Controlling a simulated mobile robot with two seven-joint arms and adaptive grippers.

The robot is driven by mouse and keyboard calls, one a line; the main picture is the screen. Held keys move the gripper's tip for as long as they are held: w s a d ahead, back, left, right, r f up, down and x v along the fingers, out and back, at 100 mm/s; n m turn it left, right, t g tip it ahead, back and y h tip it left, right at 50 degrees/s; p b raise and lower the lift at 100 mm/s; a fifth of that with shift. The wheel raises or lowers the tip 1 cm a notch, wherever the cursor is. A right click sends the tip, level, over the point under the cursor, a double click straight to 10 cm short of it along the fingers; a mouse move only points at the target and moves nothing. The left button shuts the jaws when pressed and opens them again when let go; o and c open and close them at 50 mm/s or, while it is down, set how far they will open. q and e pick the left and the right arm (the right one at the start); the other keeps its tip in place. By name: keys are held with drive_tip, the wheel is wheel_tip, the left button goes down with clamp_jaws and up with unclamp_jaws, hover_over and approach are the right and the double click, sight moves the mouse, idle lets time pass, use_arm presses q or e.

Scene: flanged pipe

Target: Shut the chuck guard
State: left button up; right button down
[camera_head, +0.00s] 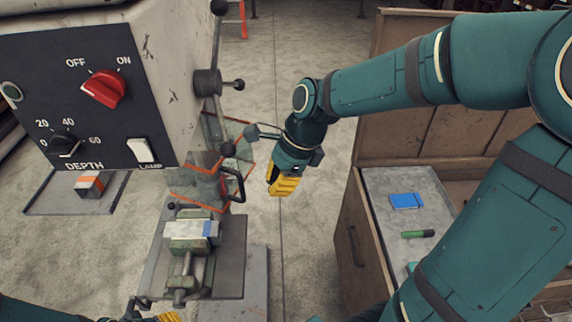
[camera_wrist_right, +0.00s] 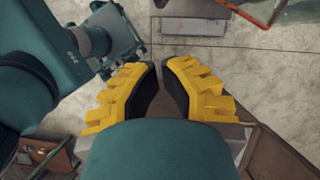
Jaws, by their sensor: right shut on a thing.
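The chuck guard (camera_head: 206,186) is a clear panel with orange edges, below the right side of the machine head (camera_head: 160,70). It carries a black handle (camera_head: 238,186) on its right side. In the right wrist view an orange guard edge (camera_wrist_right: 252,17) shows at the top right. My right gripper (camera_head: 283,184) is to the right of the handle, apart from it in the picture. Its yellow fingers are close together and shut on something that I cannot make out.
A vise (camera_head: 187,283) holding a pale block (camera_head: 187,236) stands below the guard. Knobs stick out from the machine's side. At right, an open drawer (camera_head: 390,260) holds a blue item (camera_head: 406,201) and a green-handled tool (camera_head: 417,234). Bare floor lies between.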

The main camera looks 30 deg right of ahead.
sight(243, 192)
drive_tip(key=shift+w+a+r, duration=0.1)
drive_tip(key=shift+w+a, duration=0.15)
drive_tip(key=shift+a, duration=0.35)
drive_tip(key=shift+w+a+f, duration=0.1)
drive_tip(key=shift+w+a, duration=0.15)
drive_tip(key=shift+a, duration=0.4)
drive_tip(key=shift+w+a+r, duration=0.1)
drive_tip(key=shift+w+a, duration=0.15)
drive_tip(key=shift+a, duration=0.35)
drive_tip(key=shift+a, duration=0.1)
drive_tip(key=shift+a+p, duration=0.7)
drive_tip(key=shift+a, duration=0.85)
drive_tip(key=shift+d, duration=0.15)
